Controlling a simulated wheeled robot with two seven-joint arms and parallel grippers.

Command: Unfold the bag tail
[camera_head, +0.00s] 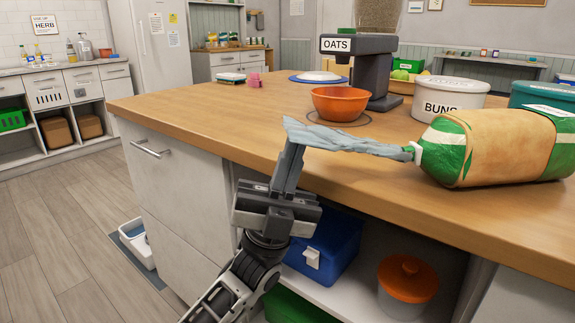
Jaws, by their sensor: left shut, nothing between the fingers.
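A green and tan bag (497,148) lies on its side at the right of the wooden counter, in the head view. A white clip (413,152) sits at its neck. Its pale grey-blue tail (350,141) stretches left from the neck, crumpled and narrow, to a flared end near the counter's front edge. My left gripper (291,150) comes up from below in front of that edge. Its fingers are shut and their tips meet the tail's left end in the picture; the tail hides the very tips. My right gripper is not in view.
An orange bowl (340,102) stands just behind the tail, with a grey OATS dispenser (374,70) behind it. A white BUNS tub (450,99) stands behind the bag. Open shelves below hold a blue box (322,246).

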